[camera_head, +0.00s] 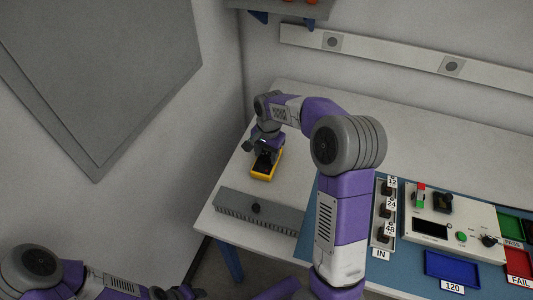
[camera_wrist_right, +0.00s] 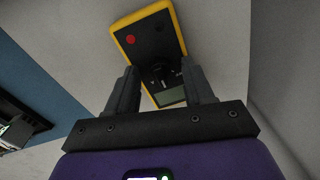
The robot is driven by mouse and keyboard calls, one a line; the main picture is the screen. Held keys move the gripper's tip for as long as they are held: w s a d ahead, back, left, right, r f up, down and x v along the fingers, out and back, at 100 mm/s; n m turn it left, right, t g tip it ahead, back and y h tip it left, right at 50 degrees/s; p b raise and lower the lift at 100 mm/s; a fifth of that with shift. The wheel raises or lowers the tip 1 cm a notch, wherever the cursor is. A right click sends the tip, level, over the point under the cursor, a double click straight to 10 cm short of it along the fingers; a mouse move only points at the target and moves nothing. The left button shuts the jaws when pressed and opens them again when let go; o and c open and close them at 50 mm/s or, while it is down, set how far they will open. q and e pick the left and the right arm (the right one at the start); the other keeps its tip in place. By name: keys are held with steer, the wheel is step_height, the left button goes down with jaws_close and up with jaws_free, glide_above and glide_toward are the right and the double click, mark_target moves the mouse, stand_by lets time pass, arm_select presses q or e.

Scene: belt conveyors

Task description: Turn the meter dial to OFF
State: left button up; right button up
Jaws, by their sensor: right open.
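The yellow-edged meter (camera_head: 264,177) lies on the left part of the white table, partly hidden under my right gripper (camera_head: 262,157). In the right wrist view, the meter (camera_wrist_right: 142,31) shows a dark face, a red spot, a grey display and a dial (camera_wrist_right: 161,78). The dial's pointer setting is too dim to read. My right gripper (camera_wrist_right: 160,86) is open, with its fingers on either side of the dial in the picture; contact cannot be told. My left gripper (camera_head: 180,292) is low at the bottom edge, away from the table, its jaws unclear.
A blue mat (camera_head: 380,273) at right holds a control panel (camera_head: 452,215), an IN rack (camera_head: 381,240) and a blue tray (camera_head: 452,268). The table behind the meter is clear.

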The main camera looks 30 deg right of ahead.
jaws_close()
steer(key=n+p, duration=0.3)
steer(key=shift+r+n, duration=0.15)
steer(key=shift+n, duration=0.25)
steer(key=shift+n+p, duration=0.8)
steer(key=shift+n, duration=0.4)
steer(key=shift+n+p, duration=0.65)
steer(key=shift+n, duration=0.75)
